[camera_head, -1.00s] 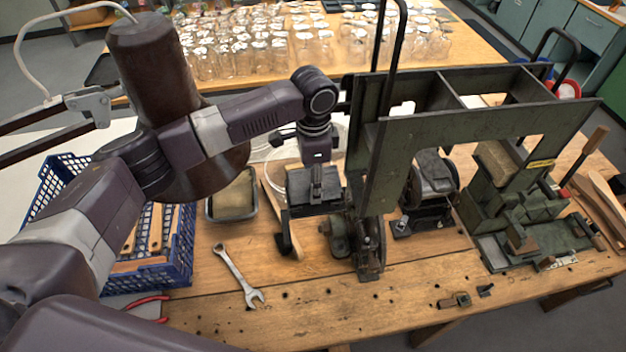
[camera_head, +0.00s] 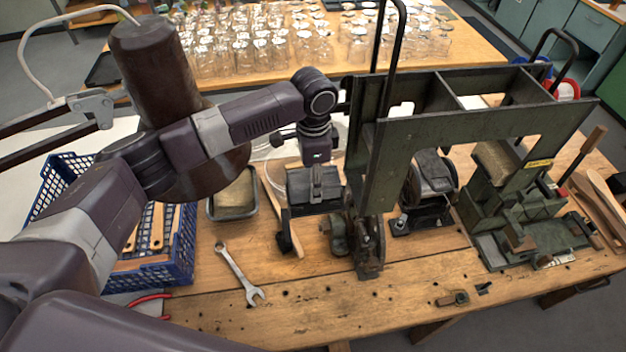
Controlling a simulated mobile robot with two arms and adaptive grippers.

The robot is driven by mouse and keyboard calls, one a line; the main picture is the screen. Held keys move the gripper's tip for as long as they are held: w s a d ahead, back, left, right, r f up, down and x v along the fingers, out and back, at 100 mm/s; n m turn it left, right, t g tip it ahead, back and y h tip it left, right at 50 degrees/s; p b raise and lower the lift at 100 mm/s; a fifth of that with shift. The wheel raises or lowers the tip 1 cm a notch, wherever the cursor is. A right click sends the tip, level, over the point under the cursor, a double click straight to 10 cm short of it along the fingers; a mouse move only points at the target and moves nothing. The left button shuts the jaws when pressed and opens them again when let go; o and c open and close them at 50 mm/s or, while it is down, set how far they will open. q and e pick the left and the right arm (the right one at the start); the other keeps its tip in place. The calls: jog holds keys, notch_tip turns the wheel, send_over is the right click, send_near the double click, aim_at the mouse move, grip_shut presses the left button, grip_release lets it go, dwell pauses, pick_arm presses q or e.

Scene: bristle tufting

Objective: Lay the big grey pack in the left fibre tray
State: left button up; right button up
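A dark-rimmed fibre tray (camera_head: 211,211) stands on the bench left of centre, partly behind my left arm, with a flat beige-grey filling (camera_head: 237,194). I cannot tell whether this filling is the big grey pack, and no other grey pack shows clearly. My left gripper (camera_head: 311,238) points down right of the tray, above the bench. One dark finger hangs well to the left of its palm; the other blends into the dark machine behind. It looks open, with nothing visible held. My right gripper is not in view.
A blue crate (camera_head: 180,262) with wooden pieces stands left. A wrench (camera_head: 240,275) and a wooden handle (camera_head: 274,205) lie on the bench (camera_head: 330,310). A green machine frame (camera_head: 455,125) and a press (camera_head: 515,205) fill the right. Glass jars (camera_head: 300,45) stand behind.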

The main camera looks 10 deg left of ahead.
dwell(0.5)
pick_arm(q)
jog(key=shift+f, duration=0.5)
jog(key=o, duration=1.6)
jog(key=shift+r, duration=4)
jog(key=shift+f, duration=0.1)
